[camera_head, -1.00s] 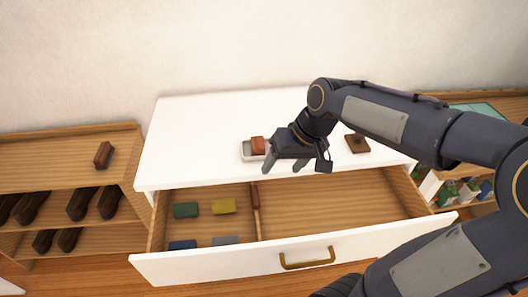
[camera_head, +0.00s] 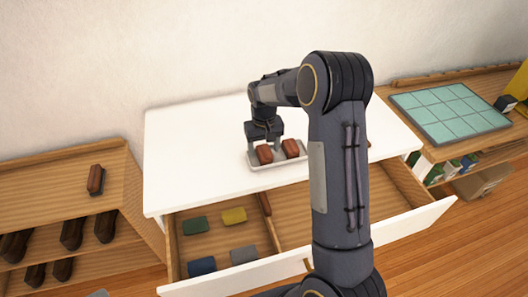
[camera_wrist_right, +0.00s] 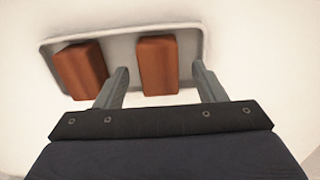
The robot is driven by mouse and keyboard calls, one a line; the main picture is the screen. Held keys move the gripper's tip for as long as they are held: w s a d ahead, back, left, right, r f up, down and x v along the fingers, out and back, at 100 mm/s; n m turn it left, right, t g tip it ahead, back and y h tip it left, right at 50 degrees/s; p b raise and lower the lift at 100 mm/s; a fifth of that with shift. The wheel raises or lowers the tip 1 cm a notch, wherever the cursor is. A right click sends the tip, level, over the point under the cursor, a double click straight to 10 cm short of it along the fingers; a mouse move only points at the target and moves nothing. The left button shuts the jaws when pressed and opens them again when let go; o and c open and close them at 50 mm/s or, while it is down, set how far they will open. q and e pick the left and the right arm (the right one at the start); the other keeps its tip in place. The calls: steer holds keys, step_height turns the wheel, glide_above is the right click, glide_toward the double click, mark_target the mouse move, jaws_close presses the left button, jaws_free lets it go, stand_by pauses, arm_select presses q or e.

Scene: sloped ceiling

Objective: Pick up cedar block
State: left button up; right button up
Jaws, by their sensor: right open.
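Two reddish-brown cedar blocks lie in a white tray (camera_head: 277,165) on the white dresser top. The left block (camera_head: 264,154) and the right block (camera_head: 291,148) sit side by side with a gap. My right gripper (camera_head: 265,146) is open and points down at the left block. In the right wrist view its fingers (camera_wrist_right: 160,85) are apart, with one block (camera_wrist_right: 158,65) lined up between them and the other block (camera_wrist_right: 81,70) outside the left finger. I cannot tell how far above the tray the fingertips are. My left gripper is not in view.
The open drawer (camera_head: 340,232) below holds green, yellow, blue and grey pieces and a divider. A left shelf (camera_head: 60,185) holds shoes and a brown brush (camera_head: 95,180). A teal tiled board (camera_head: 450,110) lies on the right unit. The dresser's left top is clear.

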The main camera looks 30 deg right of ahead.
steer(key=shift+f, duration=1.1)
steer(key=c, duration=1)
steer(key=shift+c, duration=0.2)
steer(key=shift+r, duration=0.15)
